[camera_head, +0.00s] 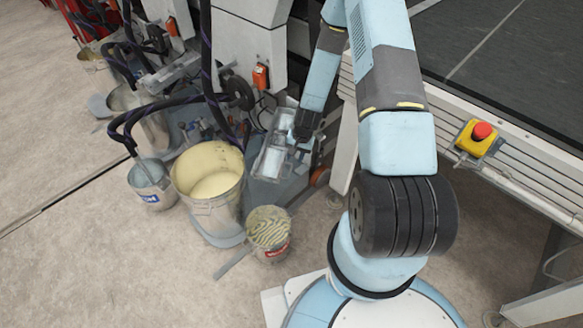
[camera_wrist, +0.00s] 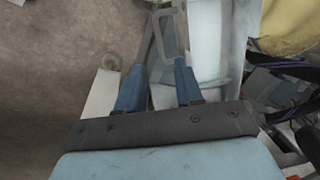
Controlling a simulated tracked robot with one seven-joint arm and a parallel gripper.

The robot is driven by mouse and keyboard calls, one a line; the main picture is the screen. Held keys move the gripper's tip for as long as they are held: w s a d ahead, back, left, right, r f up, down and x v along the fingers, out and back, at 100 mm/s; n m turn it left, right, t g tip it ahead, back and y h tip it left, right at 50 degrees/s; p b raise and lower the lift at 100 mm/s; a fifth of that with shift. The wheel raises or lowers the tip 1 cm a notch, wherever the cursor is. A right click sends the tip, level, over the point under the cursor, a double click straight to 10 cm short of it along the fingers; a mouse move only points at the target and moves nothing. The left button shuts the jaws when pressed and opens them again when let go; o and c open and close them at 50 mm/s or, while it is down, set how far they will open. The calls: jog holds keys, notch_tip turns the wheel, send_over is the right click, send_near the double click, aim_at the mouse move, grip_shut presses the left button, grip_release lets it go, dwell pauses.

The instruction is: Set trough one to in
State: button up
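A light grey metal trough (camera_head: 272,160) sits low at the base of the near machine unit, in the middle of the head view. Which trough number it is cannot be read. My gripper (camera_head: 302,132) points down at the trough's right end. In the wrist view, my gripper's two blue fingers (camera_wrist: 159,68) are spread apart. A thin grey metal bracket or handle (camera_wrist: 169,35) shows just ahead of and between the fingertips; contact cannot be made out. The pale trough (camera_wrist: 210,40) lies to the right of the fingers.
A cream-filled bucket (camera_head: 211,190), a smaller can (camera_head: 268,230) and a bucket with hoses (camera_head: 151,182) stand left of and before the trough. A yellow box with a red button (camera_head: 478,138) is on the table frame at right. The floor at left is clear.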

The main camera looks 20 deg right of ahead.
aim_at(291, 169)
jog(key=shift+w+a+f, duration=0.1)
jog(key=shift+a+f, duration=0.15)
jog(key=shift+f, duration=1)
jog(key=shift+w+a+f, duration=0.15)
jog(key=shift+a+f, duration=0.05)
jog(key=shift+f, duration=1.1)
jog(key=shift+w+a+f, duration=0.1)
jog(key=shift+a+f, duration=0.15)
jog(key=shift+f, duration=1)
grip_shut()
